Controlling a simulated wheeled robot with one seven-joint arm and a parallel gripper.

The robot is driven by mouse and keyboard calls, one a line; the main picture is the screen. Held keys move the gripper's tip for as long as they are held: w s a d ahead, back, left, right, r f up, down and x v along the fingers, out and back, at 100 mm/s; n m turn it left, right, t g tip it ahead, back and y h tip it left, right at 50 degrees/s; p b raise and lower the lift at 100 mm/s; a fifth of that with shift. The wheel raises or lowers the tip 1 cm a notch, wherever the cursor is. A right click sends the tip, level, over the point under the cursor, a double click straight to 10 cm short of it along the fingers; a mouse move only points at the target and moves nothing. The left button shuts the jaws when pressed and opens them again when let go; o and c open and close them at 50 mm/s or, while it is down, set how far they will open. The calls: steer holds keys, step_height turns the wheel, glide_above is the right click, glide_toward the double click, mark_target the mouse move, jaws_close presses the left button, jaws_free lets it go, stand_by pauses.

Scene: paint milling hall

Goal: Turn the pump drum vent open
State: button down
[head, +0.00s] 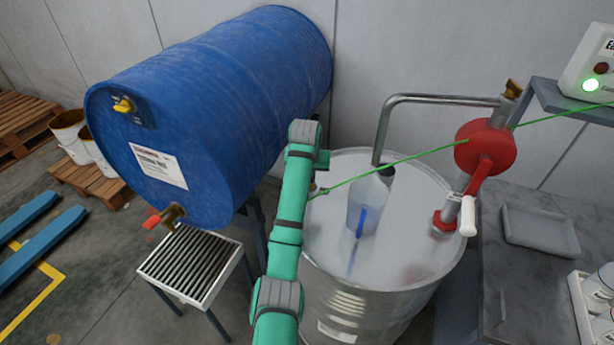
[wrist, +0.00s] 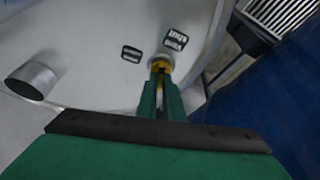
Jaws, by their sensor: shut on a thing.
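The pump drum (head: 345,270) is a grey steel drum with a red hand-crank pump (head: 484,148) on its lid. In the wrist view its vent (wrist: 161,64) is a small yellow fitting near the lid's rim. My gripper (wrist: 160,80) is shut on the vent, with the two green fingers close together over it. Two small dark labels lie beside it, one reading "vent shut" (wrist: 175,39); the other (wrist: 131,53) is too small to read. In the head view my arm hides most of my gripper and the vent at the lid's left edge.
A translucent jug (head: 362,205) stands on the lid, and a bent steel pipe (head: 384,125) rises behind it. A green wire (head: 405,163) crosses above the lid. A blue drum (head: 220,100) lies at left above a grated stand (head: 190,263). A grey bench (head: 520,290) is at right.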

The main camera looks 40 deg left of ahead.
steer(key=n, duration=0.2)
steer(key=n+y, duration=0.1)
steer(key=shift+w+d+n+g, duration=0.15)
steer(key=shift+d+n+g, duration=0.15)
steer(key=shift+n, duration=0.1)
steer(key=n+g, duration=0.1)
steer(key=n, duration=0.2)
steer(key=shift+n+y, duration=0.3)
steer(key=shift+y, duration=0.1)
steer(key=n+g, duration=0.1)
steer(key=n, duration=0.1)
steer(key=n+g, duration=0.1)
steer(key=n, duration=0.3)
steer(key=shift+w+r+g, duration=0.1)
steer(key=shift+w+g, duration=0.3)
steer(key=shift+a+n+y, duration=0.15)
steer(key=shift+n+y, duration=0.15)
steer(key=shift+n, duration=0.4)
steer(key=c, duration=1.9)
jaws_free()
steer(key=shift+s, duration=0.1)
